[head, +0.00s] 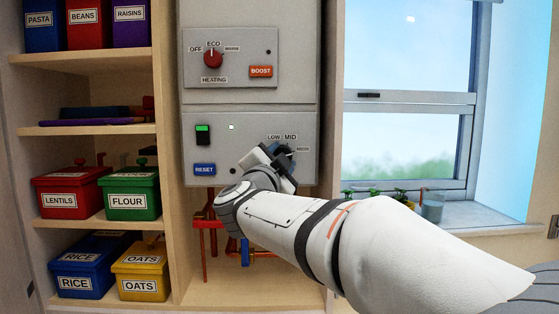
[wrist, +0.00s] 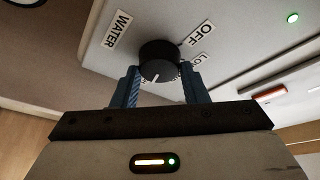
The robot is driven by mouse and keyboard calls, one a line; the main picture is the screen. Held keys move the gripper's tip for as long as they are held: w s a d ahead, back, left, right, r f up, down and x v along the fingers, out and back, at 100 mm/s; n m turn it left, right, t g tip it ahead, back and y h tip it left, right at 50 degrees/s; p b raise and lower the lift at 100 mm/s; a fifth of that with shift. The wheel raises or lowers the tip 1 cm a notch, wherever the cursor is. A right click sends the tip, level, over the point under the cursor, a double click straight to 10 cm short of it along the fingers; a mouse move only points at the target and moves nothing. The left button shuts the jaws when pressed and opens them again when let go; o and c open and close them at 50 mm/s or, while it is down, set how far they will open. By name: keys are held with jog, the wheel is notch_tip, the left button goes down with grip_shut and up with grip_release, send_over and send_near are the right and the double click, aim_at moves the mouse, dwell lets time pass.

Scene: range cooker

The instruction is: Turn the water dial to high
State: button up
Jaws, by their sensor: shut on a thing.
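The water dial (wrist: 158,56) is a round black knob on the grey panel, seen close in the wrist view. My gripper (wrist: 160,80) is shut on it, with one blue finger on each side. A white pointer mark on the dial points down in that view, toward my palm and away from the OFF label (wrist: 201,34). The label it points at is hidden. In the head view my gripper (head: 282,157) covers most of the dial. The LOW (head: 273,137) and MID (head: 290,137) labels show above it, and another label sits to its right.
The heating dial (head: 213,58) and the boost button (head: 261,71) are on the panel above. A reset button (head: 205,169) and a green-lit switch (head: 203,134) are to the left. Pipes (head: 209,240) run below. Shelves of tins stand left; a window sill with plants is right.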

dwell(0.4)
jog(key=o, duration=1)
jog(key=shift+b+v, duration=1.05)
jog(key=shift+v, duration=2.85)
